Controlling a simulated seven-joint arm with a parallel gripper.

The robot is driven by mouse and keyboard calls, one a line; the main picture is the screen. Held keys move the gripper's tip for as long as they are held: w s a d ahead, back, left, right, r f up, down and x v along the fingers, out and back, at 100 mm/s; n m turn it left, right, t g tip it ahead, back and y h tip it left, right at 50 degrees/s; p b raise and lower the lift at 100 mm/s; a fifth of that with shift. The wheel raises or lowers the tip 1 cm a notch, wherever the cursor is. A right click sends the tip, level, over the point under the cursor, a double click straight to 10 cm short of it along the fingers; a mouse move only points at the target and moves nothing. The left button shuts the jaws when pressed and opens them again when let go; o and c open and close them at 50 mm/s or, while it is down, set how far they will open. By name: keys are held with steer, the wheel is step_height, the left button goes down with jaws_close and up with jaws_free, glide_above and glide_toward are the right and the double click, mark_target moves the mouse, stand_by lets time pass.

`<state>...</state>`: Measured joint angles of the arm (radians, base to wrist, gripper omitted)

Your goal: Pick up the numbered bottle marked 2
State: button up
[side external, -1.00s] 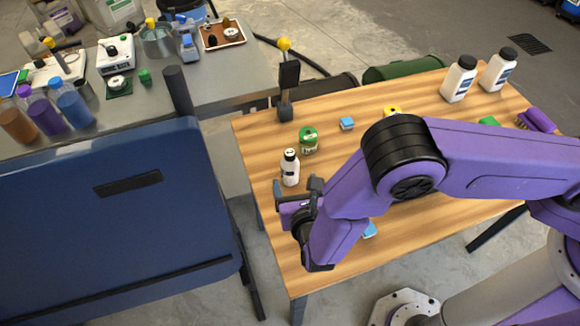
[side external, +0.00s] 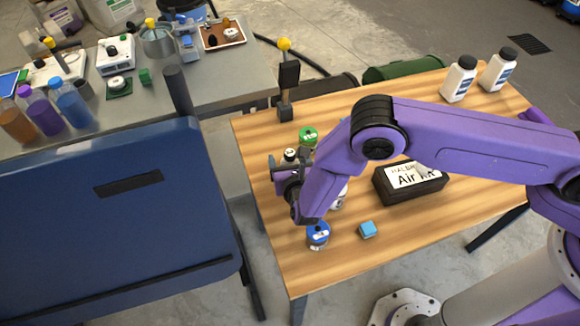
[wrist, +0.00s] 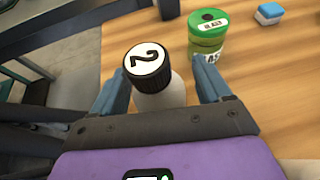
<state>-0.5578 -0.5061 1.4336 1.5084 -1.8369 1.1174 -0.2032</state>
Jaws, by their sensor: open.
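I cannot tell how far down the bottle the fingertips reach.
A green-lidded jar (wrist: 208,32) stands close beside the bottle. Two white bottles (side external: 459,79) stand at the far right. A blue panel (side external: 120,230) is left.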

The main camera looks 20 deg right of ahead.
steer(key=c, duration=1.1)
steer(key=shift+c, duration=0.2)
